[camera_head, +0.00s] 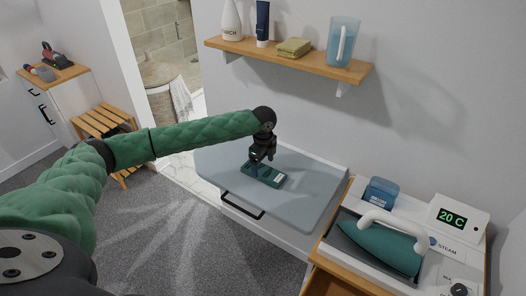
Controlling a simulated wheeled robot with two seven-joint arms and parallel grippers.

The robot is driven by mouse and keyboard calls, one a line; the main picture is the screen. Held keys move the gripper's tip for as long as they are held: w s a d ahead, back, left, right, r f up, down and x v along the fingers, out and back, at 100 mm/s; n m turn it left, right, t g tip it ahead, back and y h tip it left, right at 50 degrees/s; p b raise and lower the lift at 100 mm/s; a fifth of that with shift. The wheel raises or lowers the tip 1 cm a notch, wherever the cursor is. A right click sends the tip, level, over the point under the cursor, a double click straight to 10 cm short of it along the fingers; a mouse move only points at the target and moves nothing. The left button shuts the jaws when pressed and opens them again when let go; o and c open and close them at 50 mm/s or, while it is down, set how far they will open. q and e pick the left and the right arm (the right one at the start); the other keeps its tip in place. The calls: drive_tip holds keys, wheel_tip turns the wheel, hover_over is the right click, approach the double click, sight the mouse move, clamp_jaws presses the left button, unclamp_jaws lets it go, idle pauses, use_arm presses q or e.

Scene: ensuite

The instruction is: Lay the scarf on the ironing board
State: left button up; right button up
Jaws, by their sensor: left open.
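The ironing board (310,195) is a flat grey-blue surface against the wall, with a dark handle on its front edge. A small dark green item with a pale patch, which looks like the folded scarf (268,177), lies flat on the board. My left gripper (261,164) is open and points down right at the scarf's back left part, partly hiding it. I cannot tell whether the fingers touch it. My right gripper is not in view.
A green iron (378,245) stands on a white steam station (450,242) right of the board. A wooden wall shelf (290,63) with bottles and a jug hangs above. A slatted stool (103,122) stands at the left. The board around the scarf is clear.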

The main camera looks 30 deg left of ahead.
sight(263, 170)
use_arm(q)
wheel_tip(263, 170, up, 3)
drive_tip(key=shift+b, duration=0.75)
wheel_tip(263, 170, up, 6)
drive_tip(key=b, duration=0.1)
drive_tip(key=shift+b, duration=0.4)
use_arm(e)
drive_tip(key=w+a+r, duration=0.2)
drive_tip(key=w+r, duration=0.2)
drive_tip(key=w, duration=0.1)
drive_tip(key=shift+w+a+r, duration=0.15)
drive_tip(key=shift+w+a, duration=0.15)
